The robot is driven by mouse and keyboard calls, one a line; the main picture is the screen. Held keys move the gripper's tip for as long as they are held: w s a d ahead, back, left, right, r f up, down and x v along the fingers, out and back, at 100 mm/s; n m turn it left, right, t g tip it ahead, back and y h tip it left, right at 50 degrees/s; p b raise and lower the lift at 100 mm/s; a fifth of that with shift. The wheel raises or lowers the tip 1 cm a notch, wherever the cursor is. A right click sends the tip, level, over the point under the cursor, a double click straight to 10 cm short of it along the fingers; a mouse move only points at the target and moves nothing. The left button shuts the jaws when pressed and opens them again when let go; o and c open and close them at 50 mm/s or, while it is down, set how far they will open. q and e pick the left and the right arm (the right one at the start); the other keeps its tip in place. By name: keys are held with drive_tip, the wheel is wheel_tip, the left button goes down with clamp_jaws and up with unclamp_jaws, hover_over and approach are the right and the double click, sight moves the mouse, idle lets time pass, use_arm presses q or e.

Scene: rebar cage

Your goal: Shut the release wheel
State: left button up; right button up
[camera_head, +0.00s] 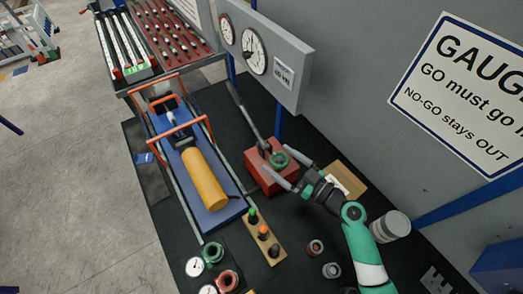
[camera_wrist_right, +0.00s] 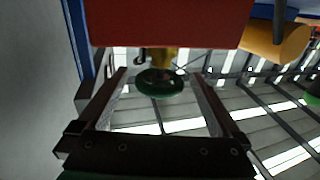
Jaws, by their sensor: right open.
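The release wheel (camera_head: 279,160) is a small green ring on the side of the red pump block (camera_head: 262,174). In the right wrist view the green wheel (camera_wrist_right: 160,84) sits on a brass stem below the red block (camera_wrist_right: 165,22). My right gripper (camera_head: 279,167) is open, its fingers pointing at the block with the wheel between them. The wrist view shows the right gripper (camera_wrist_right: 160,73) with a gap on each side of the wheel, so neither finger appears to touch it. My left gripper is not in view.
A pump lever (camera_head: 244,112) rises from the block. Left of it is a yellow cylinder (camera_head: 204,180) on a blue plate with orange frames. A wooden block with coloured pegs (camera_head: 264,234) stands in front. A gauge panel (camera_head: 268,58) is behind; a grey can (camera_head: 390,227) stands right.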

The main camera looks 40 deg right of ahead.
drive_tip(key=shift+w+a, duration=0.1)
drive_tip(key=shift+w, duration=0.6)
drive_tip(key=shift+s, duration=0.1)
drive_tip(key=shift+c, duration=0.3)
drive_tip(key=c, duration=1.3)
drive_tip(key=shift+f, duration=0.1)
